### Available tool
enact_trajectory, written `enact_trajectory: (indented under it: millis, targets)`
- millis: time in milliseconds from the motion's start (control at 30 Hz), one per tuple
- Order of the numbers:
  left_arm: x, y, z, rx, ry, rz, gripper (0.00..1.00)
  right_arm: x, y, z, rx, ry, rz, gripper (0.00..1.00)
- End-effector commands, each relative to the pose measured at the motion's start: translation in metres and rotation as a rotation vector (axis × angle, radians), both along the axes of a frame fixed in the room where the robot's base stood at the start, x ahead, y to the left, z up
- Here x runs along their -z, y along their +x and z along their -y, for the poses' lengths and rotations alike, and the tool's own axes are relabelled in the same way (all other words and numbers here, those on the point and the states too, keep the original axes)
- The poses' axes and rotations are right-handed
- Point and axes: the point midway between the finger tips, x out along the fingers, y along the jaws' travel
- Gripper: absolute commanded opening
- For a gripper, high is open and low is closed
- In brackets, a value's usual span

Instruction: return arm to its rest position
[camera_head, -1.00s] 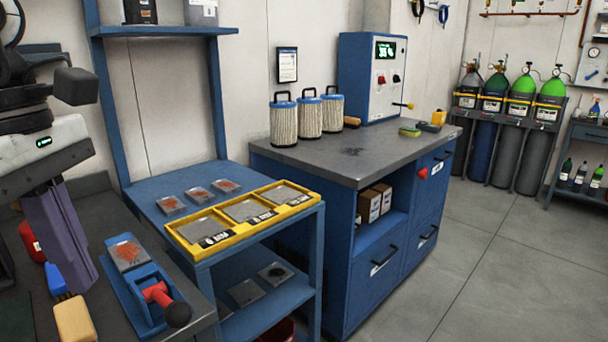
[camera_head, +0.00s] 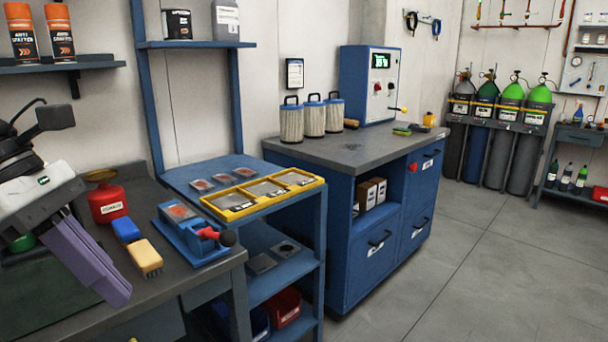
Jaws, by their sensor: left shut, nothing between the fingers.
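My left arm comes in from the left edge, and its gripper (camera_head: 116,294) points down and to the right, with its purple fingers shut and nothing between them. The fingers appear in front of the dark workbench (camera_head: 160,290), left of a yellow brush (camera_head: 145,258). I cannot tell their exact height above the bench. My right gripper is not in view.
A red can (camera_head: 108,203), a blue brush (camera_head: 126,229) and a blue clamp fixture (camera_head: 190,240) with a plate stand on the bench. A blue shelf holds a yellow tray (camera_head: 240,212). Open floor (camera_head: 450,270) lies to the right.

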Motion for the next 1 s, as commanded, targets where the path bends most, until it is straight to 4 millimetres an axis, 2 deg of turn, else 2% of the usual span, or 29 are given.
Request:
enact_trajectory:
  millis: [267, 467, 567, 633, 767, 867, 900, 967, 1000]
  targets:
    - [0.038, 0.034, -0.004, -0.382, -0.483, -0.092, 0.00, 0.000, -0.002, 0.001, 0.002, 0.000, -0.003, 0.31]
    - [0.091, 0.067, -0.031, -0.858, -0.959, -0.275, 0.00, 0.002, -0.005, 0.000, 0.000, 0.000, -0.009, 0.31]
    - [0.131, 0.075, -0.049, -1.118, -1.172, -0.399, 0.00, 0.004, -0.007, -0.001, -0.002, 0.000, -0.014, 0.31]
    - [0.165, 0.076, -0.061, -1.304, -1.309, -0.500, 0.00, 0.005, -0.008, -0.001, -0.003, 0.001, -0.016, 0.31]
    - [0.241, 0.063, -0.073, -1.664, -1.531, -0.718, 0.00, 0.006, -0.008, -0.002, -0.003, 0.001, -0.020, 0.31]
    - [0.304, 0.040, -0.068, -1.946, -1.665, -0.910, 0.00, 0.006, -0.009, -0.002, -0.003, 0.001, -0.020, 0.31]
    - [0.329, 0.028, -0.061, -2.059, -1.709, -0.994, 0.00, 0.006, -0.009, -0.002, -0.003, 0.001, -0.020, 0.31]
    - [0.366, 0.008, -0.046, -2.232, -1.759, -1.131, 0.00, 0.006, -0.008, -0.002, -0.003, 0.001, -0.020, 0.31]
    - [0.389, -0.007, -0.032, 2.273, 1.728, 1.189, 0.00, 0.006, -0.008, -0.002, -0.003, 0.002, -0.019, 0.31]
